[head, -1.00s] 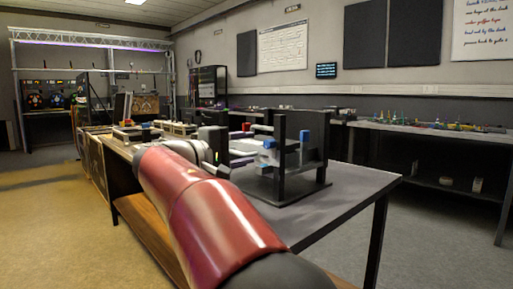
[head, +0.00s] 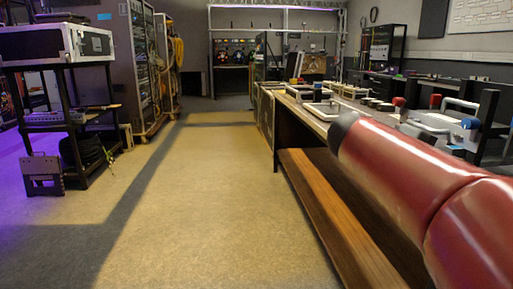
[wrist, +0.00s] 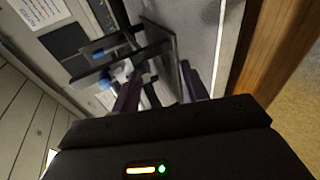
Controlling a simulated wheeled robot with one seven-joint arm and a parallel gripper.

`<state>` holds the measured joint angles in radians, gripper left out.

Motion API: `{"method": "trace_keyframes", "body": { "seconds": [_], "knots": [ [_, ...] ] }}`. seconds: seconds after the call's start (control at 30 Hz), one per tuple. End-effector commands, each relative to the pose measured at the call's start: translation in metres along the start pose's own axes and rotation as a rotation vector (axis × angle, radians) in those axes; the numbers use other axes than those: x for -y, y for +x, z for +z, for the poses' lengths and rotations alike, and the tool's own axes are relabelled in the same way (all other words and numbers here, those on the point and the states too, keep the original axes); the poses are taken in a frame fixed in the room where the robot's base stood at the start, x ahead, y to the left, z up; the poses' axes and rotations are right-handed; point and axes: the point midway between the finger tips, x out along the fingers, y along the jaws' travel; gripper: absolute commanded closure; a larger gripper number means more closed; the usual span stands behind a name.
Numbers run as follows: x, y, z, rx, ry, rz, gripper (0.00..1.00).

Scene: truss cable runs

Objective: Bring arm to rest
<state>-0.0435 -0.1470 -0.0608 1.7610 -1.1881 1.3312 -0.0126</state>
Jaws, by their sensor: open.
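My red arm (head: 430,185) reaches in from the lower right of the head view, over the near edge of the long workbench. Its dark rounded joint (head: 343,130) is at the upper left end of the part that shows. My gripper is out of sight in the head view. In the wrist view my gripper (wrist: 162,85) shows two dark fingers standing apart, with nothing visible held between them. A black stand with blue parts (wrist: 122,68) appears beyond the fingers, and the picture there is tilted.
The workbench (head: 290,97) has a wooden lower shelf (head: 325,205) and carries several fixtures. A wide floor aisle (head: 205,200) is clear to the left. A black cart with a flight case (head: 55,42) and an equipment rack (head: 142,60) stand along the left.

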Motion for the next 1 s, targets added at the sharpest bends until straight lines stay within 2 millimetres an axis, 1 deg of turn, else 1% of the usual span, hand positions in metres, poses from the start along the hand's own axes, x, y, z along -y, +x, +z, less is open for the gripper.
{"method": "trace_keyframes", "body": {
  "seconds": [0.03, 0.07, 0.1, 0.17, 0.2, 0.27, 0.3, 0.4, 0.43, 0.5, 0.63, 1.0],
  "knots": [
    [0.02, -0.009, 0.018, -0.042, 0.022, -0.117, 0.56],
    [0.038, -0.015, 0.027, -0.068, 0.038, -0.193, 0.56],
    [0.062, -0.023, 0.038, -0.1, 0.063, -0.294, 0.56],
    [0.097, -0.039, 0.054, -0.147, 0.106, -0.442, 0.56],
    [0.12, -0.051, 0.065, -0.173, 0.14, -0.537, 0.56],
    [0.151, -0.07, 0.079, -0.208, 0.195, -0.671, 0.56],
    [0.17, -0.083, 0.087, -0.227, 0.233, -0.751, 0.56],
    [0.207, -0.11, 0.103, -0.257, 0.323, -0.916, 0.56],
    [0.215, -0.116, 0.107, -0.264, 0.347, -0.955, 0.56],
    [0.23, -0.128, 0.113, -0.273, 0.394, -1.025, 0.56],
    [0.244, -0.138, 0.118, -0.278, 0.441, -1.091, 0.56],
    [0.244, -0.138, 0.118, -0.278, 0.443, -1.093, 0.56]
  ]
}}
